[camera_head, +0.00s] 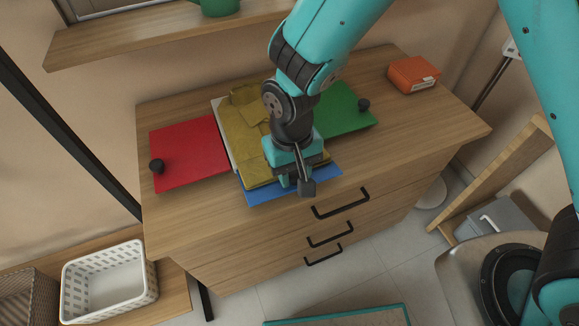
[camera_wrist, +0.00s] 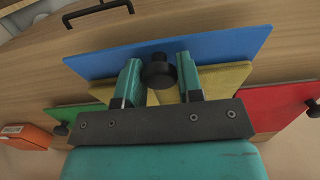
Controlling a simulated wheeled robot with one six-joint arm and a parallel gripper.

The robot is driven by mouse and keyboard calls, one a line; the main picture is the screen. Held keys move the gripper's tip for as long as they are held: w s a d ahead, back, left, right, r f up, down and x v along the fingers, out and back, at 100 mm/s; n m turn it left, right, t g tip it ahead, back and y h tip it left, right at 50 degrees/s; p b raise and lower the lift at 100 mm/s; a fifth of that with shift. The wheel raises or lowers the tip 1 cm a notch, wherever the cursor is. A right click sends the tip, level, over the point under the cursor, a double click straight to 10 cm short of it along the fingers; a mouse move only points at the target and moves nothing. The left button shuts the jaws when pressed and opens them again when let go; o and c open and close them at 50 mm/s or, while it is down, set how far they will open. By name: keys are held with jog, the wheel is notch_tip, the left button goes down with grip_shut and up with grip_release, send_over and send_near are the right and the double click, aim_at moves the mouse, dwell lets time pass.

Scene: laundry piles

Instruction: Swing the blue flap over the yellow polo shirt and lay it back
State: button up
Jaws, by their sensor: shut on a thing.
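The yellow polo shirt (camera_head: 245,127) lies on a folding board on top of the wooden dresser. The blue flap (camera_head: 262,192) lies along the front edge of the shirt, and it also shows in the wrist view (camera_wrist: 217,54). The flap's black knob (camera_wrist: 158,72) sits between my gripper's fingers (camera_wrist: 158,80), which are shut on it. In the head view my gripper (camera_head: 290,178) is over the flap and hides part of the flap and shirt. The red flap (camera_head: 188,152) lies flat at left and the green flap (camera_head: 342,108) at right.
An orange box (camera_head: 413,75) stands at the dresser's back right. A wall shelf (camera_head: 150,33) with a green mug (camera_head: 218,6) is above the dresser. A white basket (camera_head: 110,280) stands at lower left. Black drawer handles (camera_head: 340,203) stick out in front.

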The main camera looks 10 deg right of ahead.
jog(key=r+p, duration=0.1)
jog(key=w+r+p, duration=0.1)
jog(key=p, duration=0.1)
jog(key=shift+a+g, duration=0.15)
jog(key=shift+g, duration=0.25)
jog(key=shift+w+r, duration=0.15)
jog(key=shift+w, duration=0.05)
